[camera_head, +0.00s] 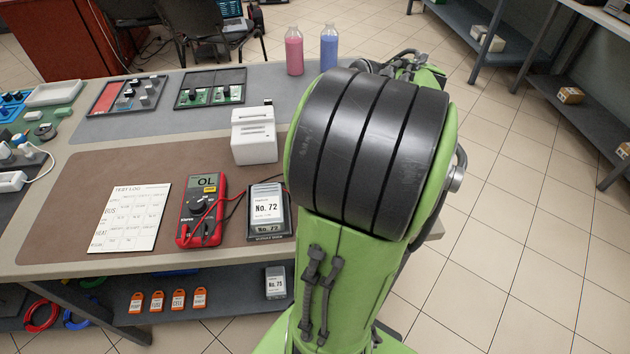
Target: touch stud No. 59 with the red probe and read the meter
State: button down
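The red multimeter (202,210) lies on the brown mat, and its display (206,182) reads "OL". A red lead (236,209) and a black lead run from it toward a small block labelled No. 72 (267,207), standing in a dark holder just right of the meter. I cannot make out the red probe's tip. No label reading No. 59 is visible. My green and black arm fills the middle right and hides part of the table. My gripper is not in view.
A white test log sheet (130,217) lies left of the meter. A white box-like device (254,136) stands behind the No. 72 block. Pink (294,52) and blue (329,47) bottles stand at the back. The lower shelf (230,290) holds orange tags and another labelled block (276,282).

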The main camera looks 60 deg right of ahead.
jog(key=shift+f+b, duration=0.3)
jog(key=shift+b, duration=0.05)
dwell(1.9)
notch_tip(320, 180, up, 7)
jog(key=p, duration=0.6)
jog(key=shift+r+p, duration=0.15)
jog(key=shift+p, duration=0.2)
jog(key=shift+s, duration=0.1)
dwell(1.5)
